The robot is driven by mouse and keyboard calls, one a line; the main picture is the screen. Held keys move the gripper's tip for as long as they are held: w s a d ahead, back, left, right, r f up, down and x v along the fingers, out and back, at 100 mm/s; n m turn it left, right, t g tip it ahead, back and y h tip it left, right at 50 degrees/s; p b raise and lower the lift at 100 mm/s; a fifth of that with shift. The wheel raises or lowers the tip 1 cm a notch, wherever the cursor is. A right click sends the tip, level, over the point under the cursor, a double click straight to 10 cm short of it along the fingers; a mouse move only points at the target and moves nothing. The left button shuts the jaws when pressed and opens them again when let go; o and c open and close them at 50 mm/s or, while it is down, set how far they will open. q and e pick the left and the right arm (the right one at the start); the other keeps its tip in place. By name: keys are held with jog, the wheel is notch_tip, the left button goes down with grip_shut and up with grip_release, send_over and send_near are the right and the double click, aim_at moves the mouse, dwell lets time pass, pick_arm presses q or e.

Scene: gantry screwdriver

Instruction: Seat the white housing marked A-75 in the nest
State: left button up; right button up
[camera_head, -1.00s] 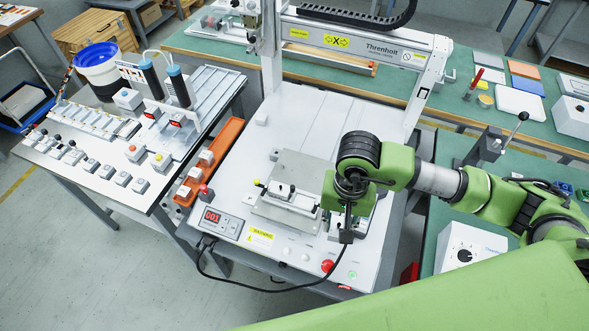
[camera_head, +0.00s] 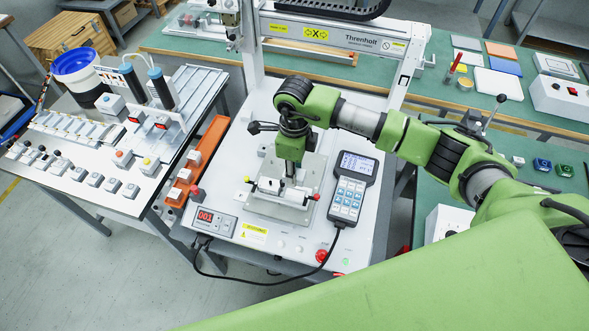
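The nest fixture is a grey metal plate (camera_head: 257,207) on the gantry machine's white bed, with small yellow and red knobs at its sides. A small white part (camera_head: 268,186) lies on it and may be the housing; no A-75 marking is readable. My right gripper (camera_head: 289,181) comes down from above at the right part of the fixture, close to the white part. Its fingers are dark and small here, so I cannot tell whether they are open or touching the part. My arm hides some of the fixture's back. My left gripper is out of view.
A handheld pendant (camera_head: 352,187) with a cable lies just right of the fixture. The gantry beam (camera_head: 340,36) stands behind. An orange tray (camera_head: 199,160) and a side table with racks (camera_head: 105,140) are at the left. The machine bed behind the fixture is partly clear.

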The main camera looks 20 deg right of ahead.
jog(key=shift+f+b, duration=2.05)
jog(key=shift+f, duration=1.5)
jog(key=shift+f+b, duration=0.2)
jog(key=shift+b, duration=0.15)
jog(key=shift+r, duration=0.35)
jog(key=shift+f+b, duration=0.95)
jog(key=shift+b, duration=0.15)
jog(key=o, duration=1.3)
jog(key=shift+o, duration=0.2)
